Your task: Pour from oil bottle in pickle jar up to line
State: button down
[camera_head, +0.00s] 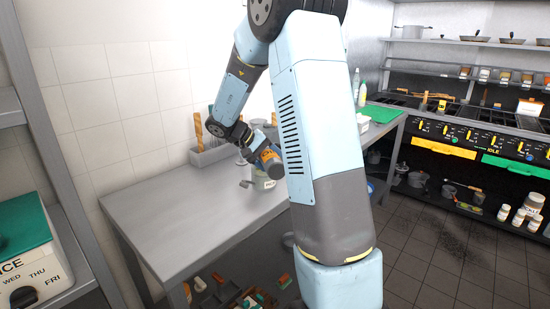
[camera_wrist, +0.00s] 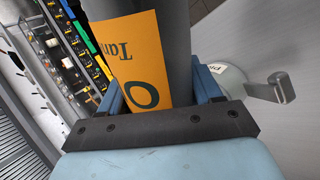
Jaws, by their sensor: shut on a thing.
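My gripper (camera_head: 258,146) is shut on a dark grey oil bottle (camera_head: 272,160) with an orange label. In the head view the bottle looks tilted, close above the pickle jar (camera_head: 265,183). The wrist view shows my gripper (camera_wrist: 160,85) with a finger on each side of the bottle (camera_wrist: 172,40); part of the label's lettering shows. The pale jar (camera_wrist: 232,76) shows to the right of the bottle there, partly hidden, with a white label. A grey metal handle-like part (camera_wrist: 268,90) is beside it. The bottle's mouth, any oil flow and the jar's line cannot be made out.
The jar stands on a grey metal table (camera_head: 165,215), whose left part is clear. A grey holder (camera_head: 210,153) with wooden-handled tools is behind, by the tiled wall. A green board (camera_head: 383,113) and bottles (camera_head: 362,95) are farther right. My arm hides the table's middle.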

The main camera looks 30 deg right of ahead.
jog(key=shift+f+m+t, duration=0.25)
jog(key=shift+m+t, duration=0.05)
jog(key=shift+t, duration=0.2)
jog(key=r+m+t, duration=0.1)
jog(key=r, duration=0.1)
jog(key=w+r+m+t+h, duration=0.1)
jog(key=r+t, duration=0.1)
jog(key=shift+w+d+r, duration=0.15)
jog(key=shift+r, duration=0.1)
jog(key=shift+w+r+t+h, duration=0.15)
jog(key=shift+t+h, duration=0.15)
jog(key=shift+t, duration=0.1)
jog(key=shift+w+d+r+m+t+h, duration=0.2)
jog(key=shift+w+r+m+t+h, duration=0.1)
jog(key=shift+w+r+m+t, duration=0.35)
jog(key=shift+w+d+r+m+t+h, duration=0.1)
jog(key=shift+w+r+m+t+h, duration=0.25)
jog(key=shift+w+r+t, duration=0.25)
jog(key=shift+w+d+r+m+t+h, duration=0.1)
jog(key=shift+w+r+m+t+h, duration=0.3)
jog(key=shift+r, duration=0.35)
jog(key=shift+s, duration=0.15)
